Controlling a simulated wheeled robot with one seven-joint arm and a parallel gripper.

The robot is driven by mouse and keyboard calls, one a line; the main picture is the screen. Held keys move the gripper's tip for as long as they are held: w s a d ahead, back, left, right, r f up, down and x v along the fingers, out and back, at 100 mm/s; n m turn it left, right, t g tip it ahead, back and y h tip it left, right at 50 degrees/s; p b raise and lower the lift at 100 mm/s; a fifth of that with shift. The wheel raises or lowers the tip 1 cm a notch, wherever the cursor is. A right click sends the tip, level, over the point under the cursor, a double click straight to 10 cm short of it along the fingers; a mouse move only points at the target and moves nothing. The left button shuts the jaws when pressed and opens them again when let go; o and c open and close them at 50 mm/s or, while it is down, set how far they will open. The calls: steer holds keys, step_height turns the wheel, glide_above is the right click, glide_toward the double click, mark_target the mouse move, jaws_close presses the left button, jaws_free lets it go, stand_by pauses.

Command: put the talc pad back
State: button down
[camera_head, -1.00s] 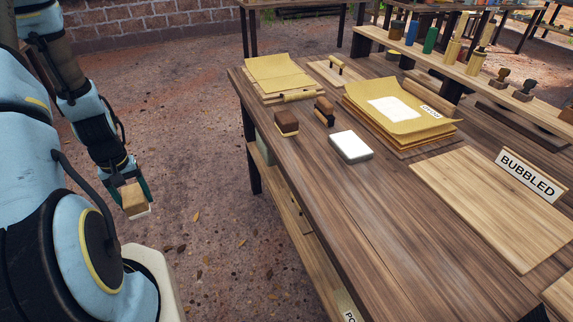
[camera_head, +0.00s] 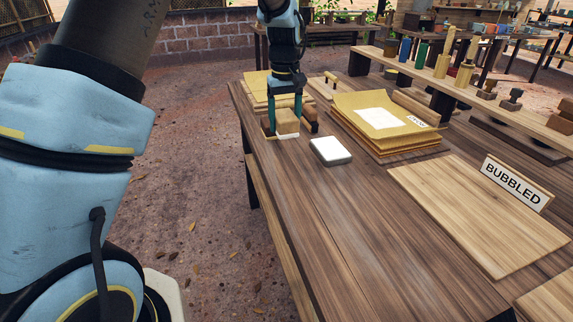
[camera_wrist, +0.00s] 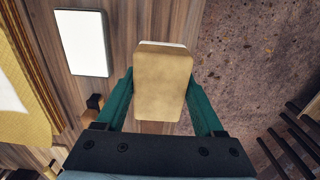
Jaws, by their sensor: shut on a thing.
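The talc pad (camera_head: 288,122), a tan block with a white underside, is held in my gripper (camera_head: 284,112) near the far left edge of the table. In the wrist view my gripper (camera_wrist: 161,88) has its two green fingers on either side of the pad (camera_wrist: 163,70), and the pad's white edge shows at its far end. I cannot tell whether the pad touches the table. A white slab with a grey rim (camera_head: 331,151) lies flat to the right of the pad; it also shows in the wrist view (camera_wrist: 82,42).
A brown block (camera_head: 310,119) stands close behind the pad, partly hidden by it. Yellow sheets (camera_head: 390,115) are stacked to the right. The table's near part (camera_head: 340,220) is bare.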

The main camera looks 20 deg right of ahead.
mark_target(286, 162)
steer(key=shift+s+d+f, duration=0.15)
steer(key=shift+f, duration=0.2)
step_height(286, 162, down, 9)
steer(key=p, duration=0.3)
steer(key=shift+f, duration=0.1)
jaws_free()
step_height(286, 162, up, 12)
steer(key=b, duration=0.3)
steer(key=shift+b, duration=0.4)
